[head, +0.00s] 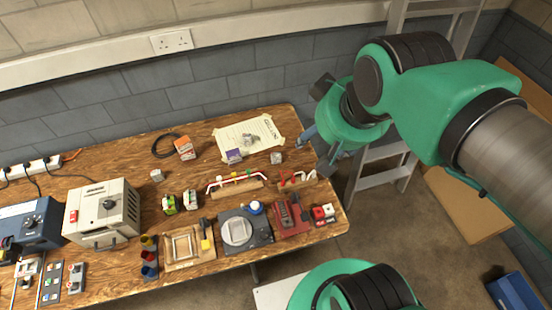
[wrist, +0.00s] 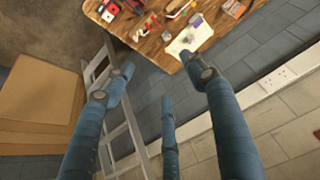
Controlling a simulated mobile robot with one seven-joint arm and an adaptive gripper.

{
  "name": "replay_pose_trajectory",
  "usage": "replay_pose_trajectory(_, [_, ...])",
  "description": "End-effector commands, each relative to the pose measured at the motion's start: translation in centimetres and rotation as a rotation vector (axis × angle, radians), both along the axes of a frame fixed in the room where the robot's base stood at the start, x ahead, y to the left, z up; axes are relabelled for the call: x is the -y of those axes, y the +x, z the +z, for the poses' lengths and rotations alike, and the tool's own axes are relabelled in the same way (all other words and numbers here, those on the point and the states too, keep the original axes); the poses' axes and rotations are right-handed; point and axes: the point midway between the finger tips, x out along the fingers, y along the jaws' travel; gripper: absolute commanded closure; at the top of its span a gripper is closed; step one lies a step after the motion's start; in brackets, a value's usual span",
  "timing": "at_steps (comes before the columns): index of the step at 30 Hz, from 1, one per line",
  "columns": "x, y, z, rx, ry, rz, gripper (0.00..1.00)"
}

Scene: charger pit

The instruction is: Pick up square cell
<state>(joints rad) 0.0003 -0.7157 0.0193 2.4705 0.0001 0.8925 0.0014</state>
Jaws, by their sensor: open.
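I cannot tell for sure which small item is the square cell. Small block-shaped items on the wooden table include a grey block (head: 276,157) near the back right, a pale block (head: 157,175) at the left, and a purple-topped block (head: 234,156) by the paper sheet. My gripper (head: 316,135) hangs in the air by the table's back right corner, apart from these items. In the wrist view its blue fingers (wrist: 160,75) are spread with nothing between them. The table top shows beyond the fingertips, with its items small.
The wooden table (head: 120,160) holds a cream charger box (head: 103,212), an orange box (head: 184,148), a wooden frame tray (head: 188,246), a dark scale-like device (head: 245,231) and a red holder (head: 291,216). A ladder (head: 385,170) and cardboard (head: 465,205) stand right of the table.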

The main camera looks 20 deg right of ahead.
Motion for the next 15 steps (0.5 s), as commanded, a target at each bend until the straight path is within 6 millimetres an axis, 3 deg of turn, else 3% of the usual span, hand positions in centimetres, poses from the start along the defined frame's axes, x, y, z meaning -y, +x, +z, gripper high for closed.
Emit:
replay_pose_trajectory(7, [0.1, 4.7, -0.7, -0.055, 0.001, -0.005, 0.44])
replay_pose_trajectory(15, [0.2, 11.4, -3.1, -0.128, 0.004, -0.012, 0.44])
